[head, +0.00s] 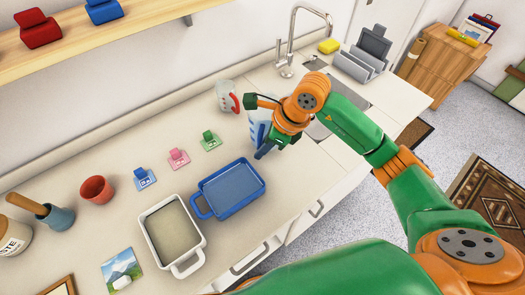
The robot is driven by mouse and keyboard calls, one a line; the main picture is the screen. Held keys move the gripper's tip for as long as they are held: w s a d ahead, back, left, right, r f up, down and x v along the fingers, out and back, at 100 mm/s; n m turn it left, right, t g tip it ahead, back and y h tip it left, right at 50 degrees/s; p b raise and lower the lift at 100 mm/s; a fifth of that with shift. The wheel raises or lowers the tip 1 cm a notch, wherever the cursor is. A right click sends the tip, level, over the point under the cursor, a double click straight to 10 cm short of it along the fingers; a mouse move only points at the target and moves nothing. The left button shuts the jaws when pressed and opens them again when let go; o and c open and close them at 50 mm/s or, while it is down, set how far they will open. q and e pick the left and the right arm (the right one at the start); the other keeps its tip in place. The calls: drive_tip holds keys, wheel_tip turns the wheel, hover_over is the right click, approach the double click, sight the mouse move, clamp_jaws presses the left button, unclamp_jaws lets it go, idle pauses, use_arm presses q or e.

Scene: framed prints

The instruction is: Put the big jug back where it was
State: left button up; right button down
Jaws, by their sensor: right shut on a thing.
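A clear jug with blue markings (257,127), which looks like the big jug, is by the counter's middle, left of the sink. My right gripper (270,130) is shut on it and hides much of it. Whether its base touches the counter is hard to tell. A smaller jug with a red handle (228,97) stands just to its left, close by. My left gripper is not in view.
A blue tray (231,188) and a white dish (172,232) lie in front on the counter. Small green (210,141), pink (178,158) and blue (144,178) stands sit behind them. The tap (286,62) and a grey rack (360,65) are at the back right.

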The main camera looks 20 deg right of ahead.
wheel_tip(320, 180, down, 3)
drive_tip(key=shift+r, duration=0.1)
drive_tip(key=shift+f, duration=0.25)
drive_tip(key=c, duration=0.9)
unclamp_jaws()
drive_tip(key=shift+o, duration=0.2)
drive_tip(key=shift+r, duration=0.1)
drive_tip(key=shift+r, duration=0.25)
drive_tip(key=b+v, duration=0.1)
drive_tip(key=v, duration=1)
drive_tip(key=shift+d+r, duration=0.2)
drive_tip(key=shift+r, duration=0.15)
drive_tip(key=shift+s+f, duration=0.1)
drive_tip(key=shift+s, duration=0.05)
